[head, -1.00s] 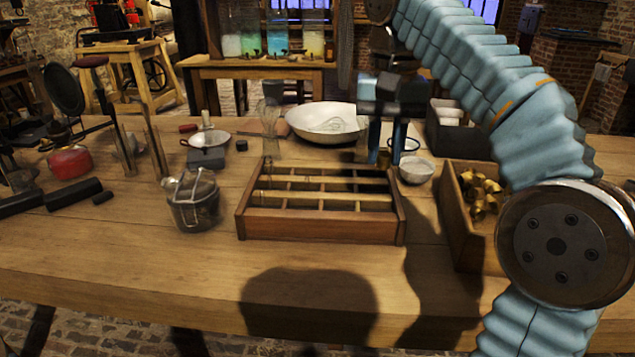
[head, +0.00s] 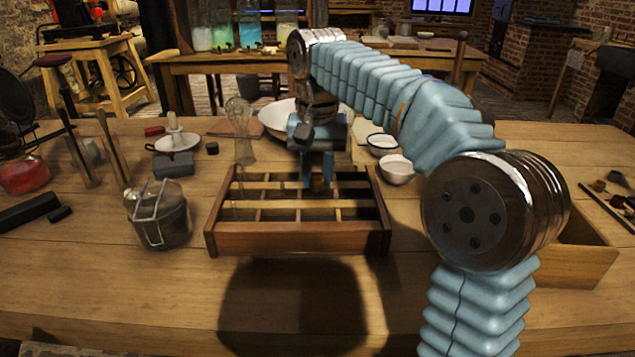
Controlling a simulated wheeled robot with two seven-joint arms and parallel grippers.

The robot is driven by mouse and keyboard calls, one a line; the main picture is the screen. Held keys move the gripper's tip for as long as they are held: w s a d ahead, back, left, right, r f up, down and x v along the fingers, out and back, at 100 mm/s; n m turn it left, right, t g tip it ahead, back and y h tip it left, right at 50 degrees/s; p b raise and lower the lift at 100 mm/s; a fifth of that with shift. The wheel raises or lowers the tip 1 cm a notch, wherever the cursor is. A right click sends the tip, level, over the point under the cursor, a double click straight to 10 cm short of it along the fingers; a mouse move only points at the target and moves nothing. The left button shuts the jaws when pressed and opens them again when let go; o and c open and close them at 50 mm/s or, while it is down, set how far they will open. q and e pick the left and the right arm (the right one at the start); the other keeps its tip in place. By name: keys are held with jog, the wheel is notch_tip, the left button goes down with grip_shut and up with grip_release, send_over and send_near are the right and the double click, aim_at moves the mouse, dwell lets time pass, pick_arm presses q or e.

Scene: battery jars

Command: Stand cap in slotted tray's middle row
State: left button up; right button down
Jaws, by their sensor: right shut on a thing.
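The slotted wooden tray (head: 298,241) sits on the workbench in the middle of the head view, divided into rows of compartments. My right gripper (head: 317,178) points down over the tray, right of its middle, with its blue fingers among the rear and middle rows. It is shut on a small brownish cap (head: 318,184), which shows low between the fingertips. I cannot tell whether the cap touches the tray floor or exactly which row it is over. My left gripper is not in view.
A wooden crate (head: 582,262) is partly hidden behind my right arm. A lidded wire-handled jar (head: 160,219) stands left of the tray. A glass piece (head: 240,130), a large white bowl (head: 276,118) and a small bowl (head: 396,170) stand behind. The bench front is clear.

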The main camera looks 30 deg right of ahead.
aim_at(318, 187)
notch_tip(318, 187, down, 3)
jog(key=shift+r+b, duration=0.2)
jog(key=shift+b, duration=0.35)
jog(key=shift+s+f, duration=0.1)
jog(key=shift+s, duration=0.05)
jog(key=shift+f, duration=0.1)
jog(key=c, duration=1.2)
grip_release()
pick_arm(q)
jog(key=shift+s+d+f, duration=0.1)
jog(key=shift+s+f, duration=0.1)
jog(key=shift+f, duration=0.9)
